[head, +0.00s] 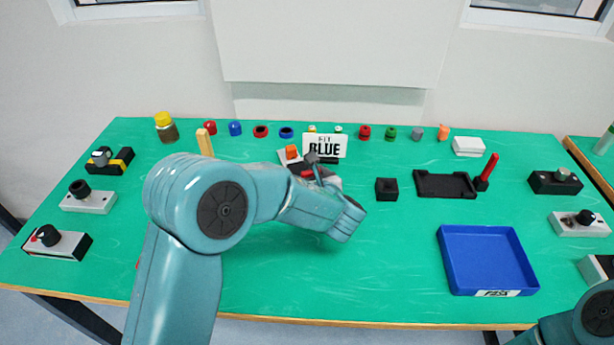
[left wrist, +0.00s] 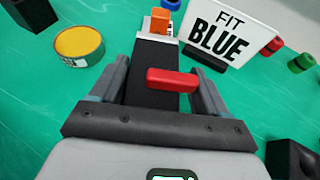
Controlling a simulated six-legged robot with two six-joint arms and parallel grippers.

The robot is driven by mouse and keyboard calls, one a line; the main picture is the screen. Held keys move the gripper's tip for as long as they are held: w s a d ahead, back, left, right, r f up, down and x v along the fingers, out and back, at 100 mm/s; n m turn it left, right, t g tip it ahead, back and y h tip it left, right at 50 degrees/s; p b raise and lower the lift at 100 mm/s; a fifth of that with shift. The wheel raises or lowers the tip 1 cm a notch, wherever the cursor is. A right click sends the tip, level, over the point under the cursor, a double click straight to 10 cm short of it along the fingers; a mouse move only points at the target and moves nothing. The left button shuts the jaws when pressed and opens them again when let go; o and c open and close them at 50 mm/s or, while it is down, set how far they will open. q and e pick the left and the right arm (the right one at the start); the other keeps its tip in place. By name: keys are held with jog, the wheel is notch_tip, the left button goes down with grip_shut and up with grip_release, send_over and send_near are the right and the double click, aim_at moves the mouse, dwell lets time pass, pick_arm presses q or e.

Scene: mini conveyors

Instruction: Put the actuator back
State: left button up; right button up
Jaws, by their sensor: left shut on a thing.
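My left gripper (left wrist: 160,88) is shut on a black part (left wrist: 150,92) that sits between its fingers; I take this for the actuator. A red bar (left wrist: 172,79) lies across its top, close to the right finger. Beyond it, in line, an orange block (left wrist: 161,22) sits on a pale unit. In the head view this orange block (head: 291,152) shows beside my gripper (head: 318,166), and my left arm hides much of the unit. A white sign reading FIT BLUE (head: 324,146) stands just behind. My right gripper is out of view.
Several coloured caps, among them a blue one (head: 235,129), line the back of the green table. A blue tray (head: 488,258) is at the right front. A black tray (head: 445,184) and black block (head: 386,189) stand right of the sign. Knob boxes (head: 88,199) line both sides.

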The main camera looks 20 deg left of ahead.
pick_arm(q)
jog(key=shift+f+b, duration=0.3)
jog(key=o, duration=1.4)
jog(key=shift+o, duration=0.7)
jog(key=v, duration=1.6)
jog(key=shift+d, duration=0.2)
jog(key=shift+s, duration=0.25)
